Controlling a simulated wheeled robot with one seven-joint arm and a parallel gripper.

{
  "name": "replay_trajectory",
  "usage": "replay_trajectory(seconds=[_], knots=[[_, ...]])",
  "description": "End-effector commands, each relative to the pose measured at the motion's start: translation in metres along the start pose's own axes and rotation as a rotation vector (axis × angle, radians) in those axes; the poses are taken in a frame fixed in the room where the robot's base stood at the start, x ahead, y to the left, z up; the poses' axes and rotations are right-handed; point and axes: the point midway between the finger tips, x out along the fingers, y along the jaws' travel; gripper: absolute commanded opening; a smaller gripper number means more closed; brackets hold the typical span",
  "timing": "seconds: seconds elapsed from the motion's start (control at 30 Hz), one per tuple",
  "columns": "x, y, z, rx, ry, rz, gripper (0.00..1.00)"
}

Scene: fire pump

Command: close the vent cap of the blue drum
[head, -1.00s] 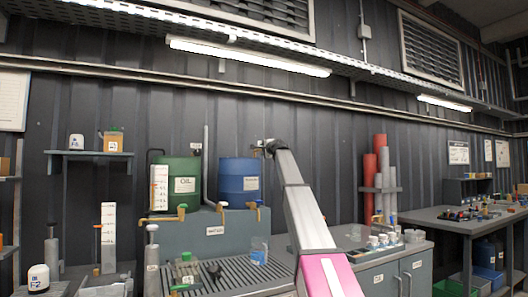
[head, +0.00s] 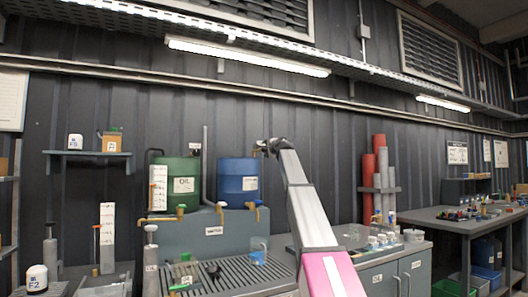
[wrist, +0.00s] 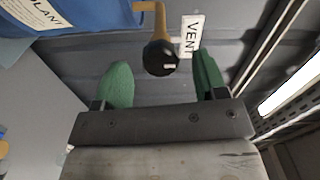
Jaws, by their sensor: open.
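The blue drum (head: 238,188) stands on a grey bench-top block beside a green drum. In the wrist view its blue side (wrist: 90,14) fills the upper left. The vent cap (wrist: 160,57) is a round black knob with a short white mark, at a brass pipe beside a white VENT tag (wrist: 192,36). My gripper (wrist: 160,63) is open, with its green fingers on either side of the cap in the picture. I cannot tell whether they touch it. In the head view my gripper (head: 265,147) is small, just above the drum's right top edge.
The green oil drum (head: 180,184) stands to the left of the blue one. A dark corrugated wall (head: 330,130) rises close behind. Red and grey cylinders (head: 382,170) stand in a rack to the right.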

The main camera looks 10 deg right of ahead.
Motion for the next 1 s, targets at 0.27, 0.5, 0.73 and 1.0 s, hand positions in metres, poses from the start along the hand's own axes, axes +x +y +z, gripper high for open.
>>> replay_trajectory(seconds=[0.27, 0.5, 0.73, 1.0], knots=[[-0.054, 0.001, 0.001, 0.001, 0.0, -0.001, 0.66], [-0.065, 0.001, 0.001, 0.001, -0.001, 0.001, 0.66], [-0.064, 0.0, 0.001, 0.001, -0.001, 0.0, 0.66], [-0.064, 0.001, 0.001, 0.001, -0.001, 0.0, 0.66]])
